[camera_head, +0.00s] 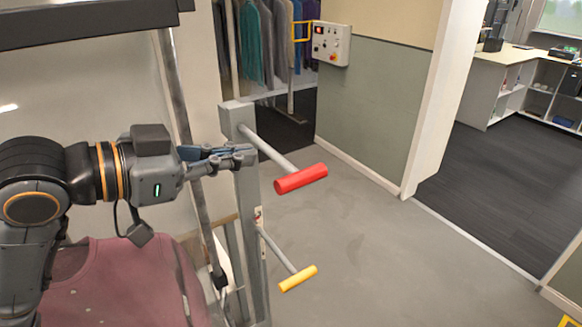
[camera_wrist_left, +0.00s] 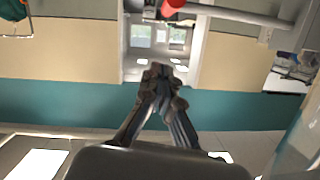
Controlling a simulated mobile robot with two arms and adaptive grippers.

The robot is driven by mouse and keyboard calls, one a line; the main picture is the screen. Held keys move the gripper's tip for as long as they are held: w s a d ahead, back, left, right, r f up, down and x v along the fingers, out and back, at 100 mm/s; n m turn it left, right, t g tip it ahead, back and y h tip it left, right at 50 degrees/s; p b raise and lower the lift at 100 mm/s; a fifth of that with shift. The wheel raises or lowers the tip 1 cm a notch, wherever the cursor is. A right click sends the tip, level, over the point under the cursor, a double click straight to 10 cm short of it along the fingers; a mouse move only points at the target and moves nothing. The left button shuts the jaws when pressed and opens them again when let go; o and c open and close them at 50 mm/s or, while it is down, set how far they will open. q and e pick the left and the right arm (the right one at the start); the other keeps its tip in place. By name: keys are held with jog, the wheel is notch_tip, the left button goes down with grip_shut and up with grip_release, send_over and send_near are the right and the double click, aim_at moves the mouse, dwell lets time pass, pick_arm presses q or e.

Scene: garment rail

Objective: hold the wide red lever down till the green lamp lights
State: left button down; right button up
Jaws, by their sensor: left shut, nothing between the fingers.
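The wide red lever (camera_head: 301,179) has a thick red handle on a grey rod, which comes out of a grey post. In the left wrist view its red end (camera_wrist_left: 173,6) shows at the top edge. My left gripper (camera_head: 250,155) is shut and empty. In the head view it appears left of the red handle, near the post and the rod; I cannot tell whether it touches them. In the left wrist view its closed fingers (camera_wrist_left: 158,78) are below the red end and apart from it. My right gripper is not in view. I cannot make out a lit green lamp.
A yellow-handled lever (camera_head: 298,278) sits lower on the same grey post (camera_head: 250,225). A control box (camera_head: 331,43) with small buttons hangs on the wall behind. Dark red cloth (camera_head: 115,285) is at the lower left. The grey floor (camera_head: 400,260) to the right is clear.

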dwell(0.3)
pick_arm(q)
jog(key=b, duration=0.2)
send_over(291, 180)
notch_tip(291, 180, down, 3)
jog(key=f+b, duration=0.2)
jog(key=b, duration=0.1)
jog(key=shift+d, duration=0.25)
jog(key=shift+a+f+b, duration=0.35)
jog(key=shift+f+b, duration=0.3)
jog(key=shift+w+d, duration=0.1)
